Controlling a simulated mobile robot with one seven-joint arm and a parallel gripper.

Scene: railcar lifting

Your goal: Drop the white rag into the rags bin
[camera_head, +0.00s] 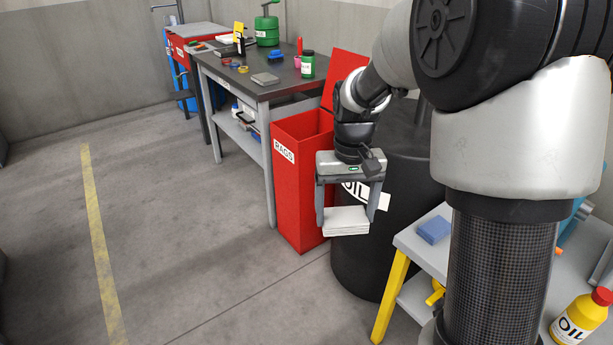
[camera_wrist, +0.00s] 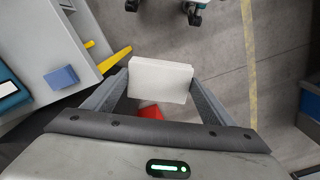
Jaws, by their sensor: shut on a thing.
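My gripper (camera_head: 346,205) is shut on the white rag (camera_head: 346,222), a folded flat stack held between the two fingers. The rag also shows between the fingers in the wrist view (camera_wrist: 160,82). The red rags bin (camera_head: 292,190), labelled RAGS, stands on the floor behind and to the left of my gripper in the head view. Its lid (camera_head: 345,75) is raised and its top is open. The rag is in the air in front of the black oil drum, apart from the bin's opening. The inside bottom of the bin is hidden.
A black oil drum (camera_head: 355,265) stands right beside the bin. A dark-topped workbench (camera_head: 225,72) with several small items stands behind it. A grey table with a blue block (camera_head: 433,230) and a yellow oil bottle (camera_head: 580,318) is at the right. The floor at left is clear.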

